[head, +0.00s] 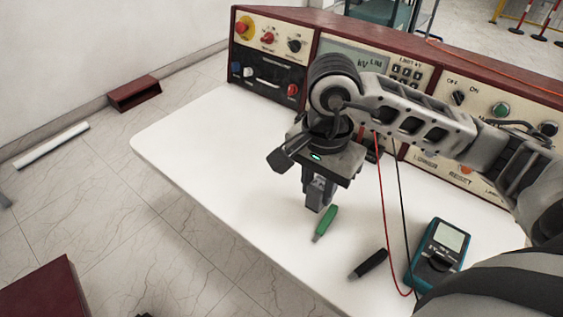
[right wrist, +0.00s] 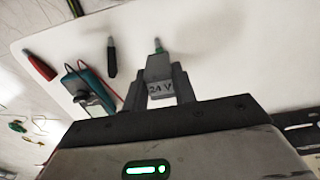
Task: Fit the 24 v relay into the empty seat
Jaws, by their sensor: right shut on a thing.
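The 24 V relay (right wrist: 160,88) is a small grey block with "24 V" on its face. In the right wrist view it sits between the two fingers of my right gripper (right wrist: 167,86), which is shut on it. In the head view my right gripper (head: 318,198) points down over the white table (head: 210,140), close to the green-handled tool; the relay is hard to tell from the fingers there. I cannot make out the empty seat in either view. My left gripper is not in view.
A green-handled tool (head: 325,223), a black-handled tool (head: 368,264) and a teal multimeter (head: 438,250) with red and black leads lie on the table. A dark red control console (head: 310,60) runs along the back. The table's left part is clear.

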